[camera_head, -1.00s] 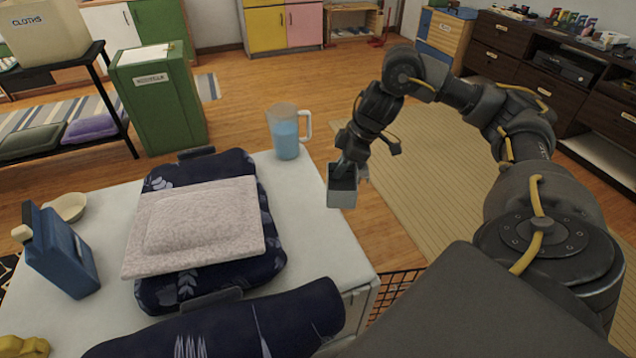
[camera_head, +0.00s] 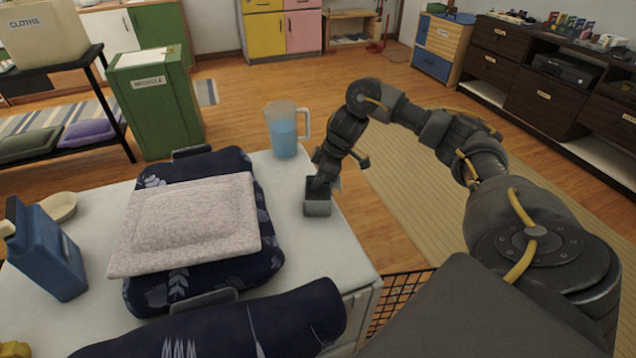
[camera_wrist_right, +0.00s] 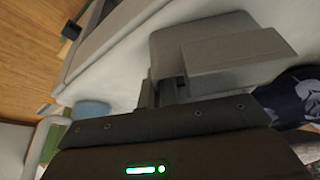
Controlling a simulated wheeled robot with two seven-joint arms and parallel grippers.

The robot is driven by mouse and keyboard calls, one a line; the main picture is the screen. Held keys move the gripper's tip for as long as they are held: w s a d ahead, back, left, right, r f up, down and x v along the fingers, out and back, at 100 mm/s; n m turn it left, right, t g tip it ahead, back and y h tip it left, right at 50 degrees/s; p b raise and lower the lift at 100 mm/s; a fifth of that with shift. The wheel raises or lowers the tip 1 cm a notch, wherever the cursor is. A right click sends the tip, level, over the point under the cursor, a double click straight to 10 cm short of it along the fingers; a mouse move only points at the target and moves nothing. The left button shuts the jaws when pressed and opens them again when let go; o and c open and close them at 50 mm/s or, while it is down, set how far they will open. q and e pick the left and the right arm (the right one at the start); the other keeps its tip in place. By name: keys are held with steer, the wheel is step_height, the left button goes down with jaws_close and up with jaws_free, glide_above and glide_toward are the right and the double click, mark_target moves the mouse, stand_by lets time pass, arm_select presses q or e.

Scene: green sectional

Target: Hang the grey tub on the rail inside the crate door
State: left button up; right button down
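The grey tub (camera_head: 317,208) is a small open-topped box, upright over the right edge area of the white tabletop. In the right wrist view the tub (camera_wrist_right: 240,58) fills the upper middle, with the tabletop behind it. My right gripper (camera_head: 319,184) comes down on it from above and is shut on it; the head view mostly hides the fingertips. I cannot tell whether the tub's base touches the tabletop. Black wire mesh of a crate (camera_head: 398,298) shows beside the table at bottom right. I cannot make out its door or the rail. My left gripper is not in view.
A jug of blue liquid (camera_head: 284,132) stands behind the tub. A dark blue cushioned tray with a pale cushion (camera_head: 190,222) lies to its left, and a dark rolled cloth (camera_head: 230,325) in front. A blue container (camera_head: 45,250) stands at left.

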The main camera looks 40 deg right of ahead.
steer(key=shift+f, duration=0.1)
steer(key=c, duration=1.6)
jaws_free()
steer(key=shift+c, duration=0.2)
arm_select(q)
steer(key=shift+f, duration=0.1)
